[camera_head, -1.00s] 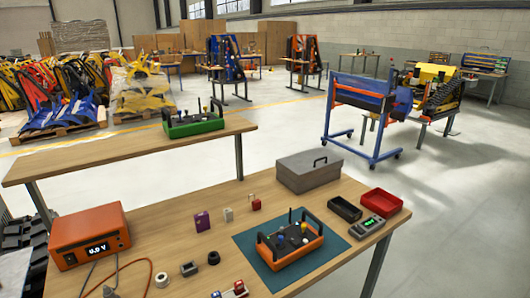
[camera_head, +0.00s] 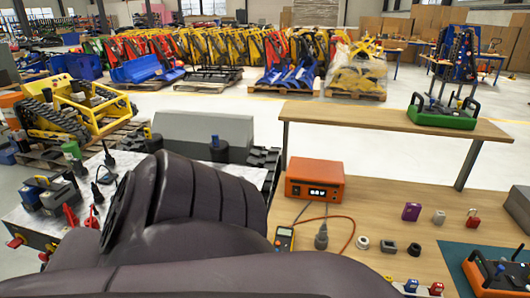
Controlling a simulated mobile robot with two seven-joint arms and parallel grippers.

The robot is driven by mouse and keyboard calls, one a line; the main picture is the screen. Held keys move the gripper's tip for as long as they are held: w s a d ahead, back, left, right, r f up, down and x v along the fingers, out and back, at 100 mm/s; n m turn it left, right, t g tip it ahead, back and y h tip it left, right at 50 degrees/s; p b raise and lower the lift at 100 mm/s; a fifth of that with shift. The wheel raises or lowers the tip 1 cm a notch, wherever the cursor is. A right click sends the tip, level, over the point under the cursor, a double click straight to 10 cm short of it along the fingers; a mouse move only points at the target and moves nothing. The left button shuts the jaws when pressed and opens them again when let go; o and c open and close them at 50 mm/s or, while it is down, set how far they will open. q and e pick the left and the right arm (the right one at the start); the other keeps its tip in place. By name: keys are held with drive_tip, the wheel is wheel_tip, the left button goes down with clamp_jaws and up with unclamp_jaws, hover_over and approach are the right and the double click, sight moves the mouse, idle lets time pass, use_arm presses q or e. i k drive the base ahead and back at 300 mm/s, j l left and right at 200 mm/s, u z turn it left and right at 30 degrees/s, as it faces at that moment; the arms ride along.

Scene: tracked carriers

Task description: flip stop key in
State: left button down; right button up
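I cannot make out which part is the stop key. A light-topped unit (camera_head: 40,232) at the left carries black upright levers or plugs, grey blocks, a green-capped part (camera_head: 72,151) and several red pieces, among them a red clip (camera_head: 70,215) and a red knob (camera_head: 15,242). An orange control box (camera_head: 500,275) with black handles lies on a teal mat at the right edge, partly cut off. A green control box (camera_head: 442,118) stands on the far bench. A large dark arm part of mine covers the bottom middle and hides part of the unit. Neither gripper shows.
A yellow tracked carrier (camera_head: 62,118) stands at left. Clear floor lies behind the benches.

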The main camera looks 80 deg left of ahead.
sight(44, 257)
drive_tip(key=k+u, duration=0.1)
drive_tip(key=u, duration=0.35)
drive_tip(key=k+u, duration=0.15)
drive_tip(key=u, duration=3.2)
drive_tip(key=k+l+u, duration=0.15)
drive_tip(key=u, duration=0.15)
drive_tip(key=k+l+u, duration=0.3)
drive_tip(key=i+l, duration=0.1)
drive_tip(key=l, duration=0.35)
